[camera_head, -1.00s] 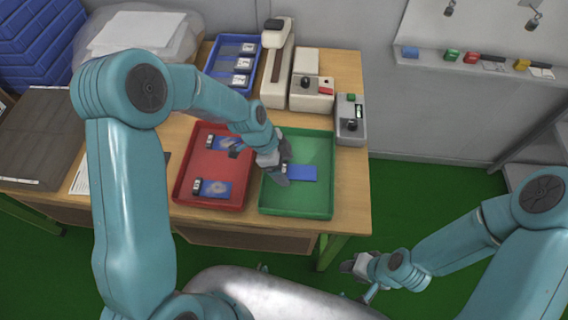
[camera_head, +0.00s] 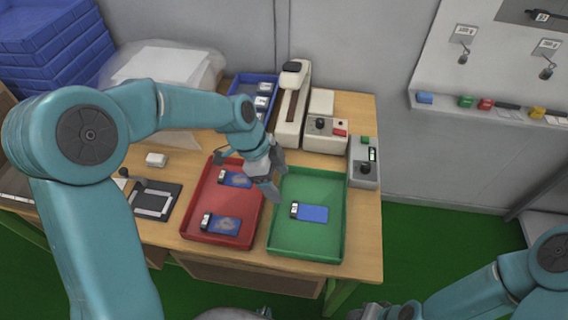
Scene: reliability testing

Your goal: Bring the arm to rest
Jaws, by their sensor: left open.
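My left gripper (camera_head: 276,178) is open and empty. It hangs above the table near the edge between the red tray (camera_head: 240,241) and the green tray (camera_head: 337,232). My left arm reaches in from the left, bent high over the table. A blue card-like piece with a dark end (camera_head: 312,213) lies in the green tray, apart from the gripper. Two similar blue pieces lie in the red tray, one nearer the front (camera_head: 225,224) and one further back (camera_head: 236,179). My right gripper (camera_head: 370,312) shows only partly at the bottom edge; its fingers are not clear.
A blue tray (camera_head: 235,88) with several small parts, a cream press-like device (camera_head: 291,105), a control box (camera_head: 326,136) and a grey tester (camera_head: 363,163) stand at the back. A black frame fixture (camera_head: 157,199) lies left of the red tray.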

